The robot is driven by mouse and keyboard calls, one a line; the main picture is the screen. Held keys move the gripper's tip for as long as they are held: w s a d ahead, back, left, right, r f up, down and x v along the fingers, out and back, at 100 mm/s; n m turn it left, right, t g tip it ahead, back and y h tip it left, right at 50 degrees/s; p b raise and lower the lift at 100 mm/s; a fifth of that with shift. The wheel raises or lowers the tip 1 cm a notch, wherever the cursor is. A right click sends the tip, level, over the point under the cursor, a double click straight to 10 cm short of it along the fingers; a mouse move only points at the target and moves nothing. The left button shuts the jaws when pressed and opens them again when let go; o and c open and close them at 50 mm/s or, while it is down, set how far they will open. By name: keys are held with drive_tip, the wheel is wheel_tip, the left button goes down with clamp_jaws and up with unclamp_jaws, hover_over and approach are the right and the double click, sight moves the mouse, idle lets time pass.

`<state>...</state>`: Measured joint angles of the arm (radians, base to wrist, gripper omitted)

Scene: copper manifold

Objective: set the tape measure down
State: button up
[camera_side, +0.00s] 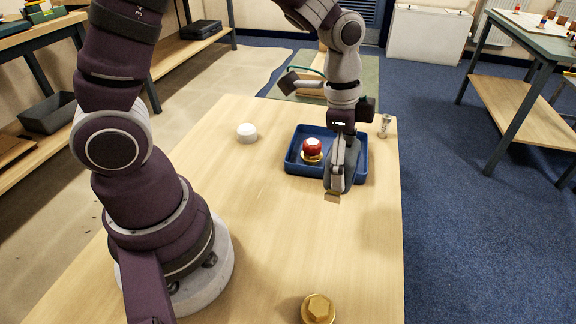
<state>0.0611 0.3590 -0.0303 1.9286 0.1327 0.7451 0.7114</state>
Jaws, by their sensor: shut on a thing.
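My gripper (336,186) points down over the front right part of the blue tray (292,161), on the wooden bench. It is shut on the tape measure (333,197). Only a small tan-brown edge shows below the fingertips; the fingers hide the rest. This edge appears in front of the tray's near wall. I cannot tell whether it touches the bench or hangs just above it.
A red, white-topped part with a brass base (312,150) is in the tray, left of my gripper. A white round piece (247,132), a silver fitting (384,126) and a brass hex cap (318,309) stand on the bench (270,230). The bench between tray and hex cap is clear.

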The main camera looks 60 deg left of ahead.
drive_tip(key=s+a, duration=0.5)
drive_tip(key=a, duration=0.9)
drive_tip(key=n, duration=0.1)
hover_over(214, 182)
drive_tip(key=f, duration=0.9)
drive_tip(key=shift+s+a+f, duration=0.1)
drive_tip(key=shift+s, duration=0.2)
drive_tip(key=shift+f, duration=0.1)
drive_tip(key=shift+f, duration=0.1)
drive_tip(key=o, duration=1.2)
drive_tip(key=shift+c, duration=0.2)
drive_tip(key=shift+w, duration=0.1)
